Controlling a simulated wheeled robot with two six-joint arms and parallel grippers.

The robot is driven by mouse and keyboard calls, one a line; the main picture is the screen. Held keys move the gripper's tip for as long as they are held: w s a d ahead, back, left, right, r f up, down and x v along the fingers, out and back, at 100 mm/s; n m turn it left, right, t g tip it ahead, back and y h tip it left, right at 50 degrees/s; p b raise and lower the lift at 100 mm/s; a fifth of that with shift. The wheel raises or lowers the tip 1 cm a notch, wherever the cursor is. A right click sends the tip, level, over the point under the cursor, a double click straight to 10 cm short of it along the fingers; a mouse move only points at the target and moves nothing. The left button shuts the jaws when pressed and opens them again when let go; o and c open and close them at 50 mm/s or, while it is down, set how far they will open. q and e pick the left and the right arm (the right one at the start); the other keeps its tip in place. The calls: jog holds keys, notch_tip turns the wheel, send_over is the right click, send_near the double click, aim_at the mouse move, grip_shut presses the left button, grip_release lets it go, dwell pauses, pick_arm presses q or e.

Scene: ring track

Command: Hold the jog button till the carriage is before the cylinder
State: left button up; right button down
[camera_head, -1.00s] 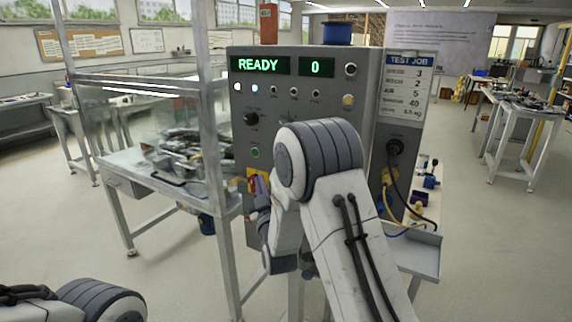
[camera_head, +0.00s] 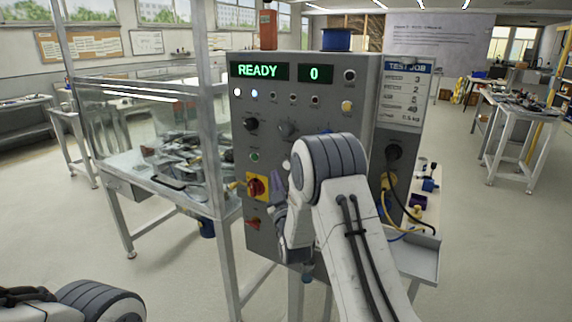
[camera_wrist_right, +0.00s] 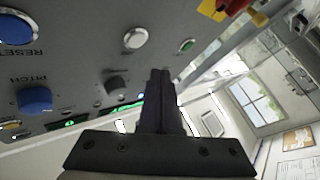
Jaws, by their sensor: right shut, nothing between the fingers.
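My right gripper (camera_head: 277,182) is in front of the grey control panel (camera_head: 262,118), partly hidden by my own wrist. In the right wrist view its two dark fingers (camera_wrist_right: 160,76) are shut together and empty. Beyond them that view shows a white button (camera_wrist_right: 135,37), a small green button (camera_wrist_right: 187,45) and a black knob (camera_wrist_right: 117,85). I cannot read which button is the jog button, and no contact shows. The display (camera_head: 260,71) reads READY and 0. Machine parts (camera_head: 182,158) lie behind clear guards; I cannot single out the carriage or cylinder. My left gripper is out of view.
A red-on-yellow switch (camera_head: 257,187) and a green button (camera_head: 254,156) are left of my right gripper. A guard post (camera_head: 215,150) stands close on the left. Cables (camera_head: 396,200) hang on the panel's right side.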

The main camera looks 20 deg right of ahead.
jog(key=shift+w+d+b, duration=0.45)
jog(key=shift+w+d, duration=0.6)
jog(key=shift+d, duration=0.25)
dwell(1.1)
jog(key=shift+w+d+f+b, duration=0.1)
jog(key=shift+w+d+b, duration=0.15)
jog(key=shift+b, duration=0.1)
jog(key=shift+w+d+b, duration=0.3)
jog(key=shift+d, duration=0.1)
dwell(2.3)
jog(key=shift+s+a, duration=0.1)
dwell(0.5)
jog(key=shift+s+a+b, duration=0.4)
jog(key=shift+s+a, duration=0.05)
jog(key=shift+a, duration=0.1)
